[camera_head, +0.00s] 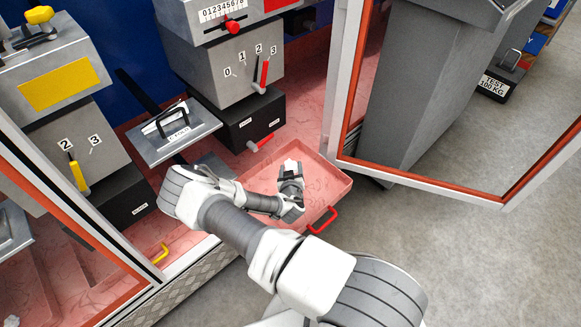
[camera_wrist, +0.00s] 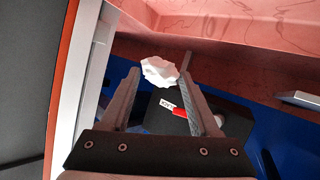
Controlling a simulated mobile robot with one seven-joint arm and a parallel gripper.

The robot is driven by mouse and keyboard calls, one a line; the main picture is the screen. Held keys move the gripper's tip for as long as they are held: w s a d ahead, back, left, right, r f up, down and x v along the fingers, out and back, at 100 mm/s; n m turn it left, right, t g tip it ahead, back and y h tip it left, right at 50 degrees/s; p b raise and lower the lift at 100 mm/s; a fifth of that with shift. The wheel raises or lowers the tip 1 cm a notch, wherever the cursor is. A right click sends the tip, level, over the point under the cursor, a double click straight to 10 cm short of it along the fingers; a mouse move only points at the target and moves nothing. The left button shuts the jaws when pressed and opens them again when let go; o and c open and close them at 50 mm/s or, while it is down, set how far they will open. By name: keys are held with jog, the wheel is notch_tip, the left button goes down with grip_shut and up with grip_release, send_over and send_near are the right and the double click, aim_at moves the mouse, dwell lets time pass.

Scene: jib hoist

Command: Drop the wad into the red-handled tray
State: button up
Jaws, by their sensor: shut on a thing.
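The wad (camera_wrist: 158,71) is a small crumpled white lump between my fingertips in the wrist view. It also shows as a white patch at the end of my gripper in the head view (camera_head: 291,166). My gripper (camera_head: 291,172) is shut on it. In the head view my gripper overlaps the red-handled tray (camera_head: 335,187), a shallow pinkish-red pan pulled out from the cabinet, with a red loop handle (camera_head: 322,221) on its front. My arm hides part of the tray. How high the wad is above the tray's floor is hard to tell.
A grey-framed door (camera_head: 440,180) stands open just right of the tray. A grey unit with levers (camera_head: 235,75) stands behind it, with a red-tipped lever (camera_head: 260,143) low on its black base. A yellow handle (camera_head: 160,254) is at left.

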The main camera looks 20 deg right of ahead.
notch_tip(320, 180, down, 4)
jog(key=b, duration=0.2)
jog(key=shift+f+b, duration=0.1)
jog(key=shift+b, duration=0.2)
jog(key=o, duration=1.4)
jog(key=p+v, duration=0.6)
jog(key=v, duration=1.1)
jog(key=shift+s+a, duration=0.15)
